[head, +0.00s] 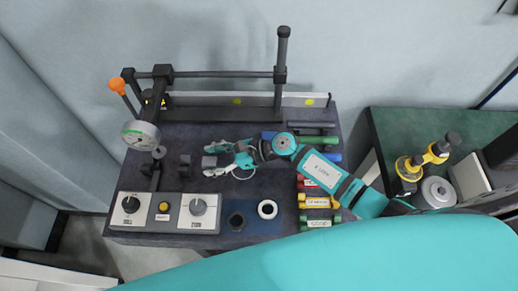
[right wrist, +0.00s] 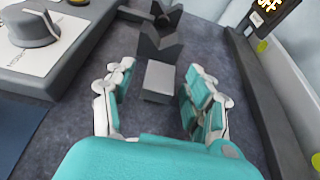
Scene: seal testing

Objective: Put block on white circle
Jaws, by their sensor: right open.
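A small grey block (right wrist: 159,78) sits on the dark bench top in the right wrist view. My right gripper (head: 209,160) is open over the bench in the head view. In the right wrist view its fingers (right wrist: 157,80) stand on either side of the block, with gaps, so it is not gripped. A white circle (head: 267,209), ring-shaped with a dark centre, lies near the bench's front edge, below and right of the gripper in the head view. My left gripper is not in view.
Dark V-notched supports (right wrist: 160,46) stand just beyond the block. A control panel (head: 168,212) with knobs is at front left. A dark ring (head: 236,220) lies left of the white circle. Colored labelled cylinders (head: 319,203) line the right. A dial gauge (head: 141,135) and frame stand behind.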

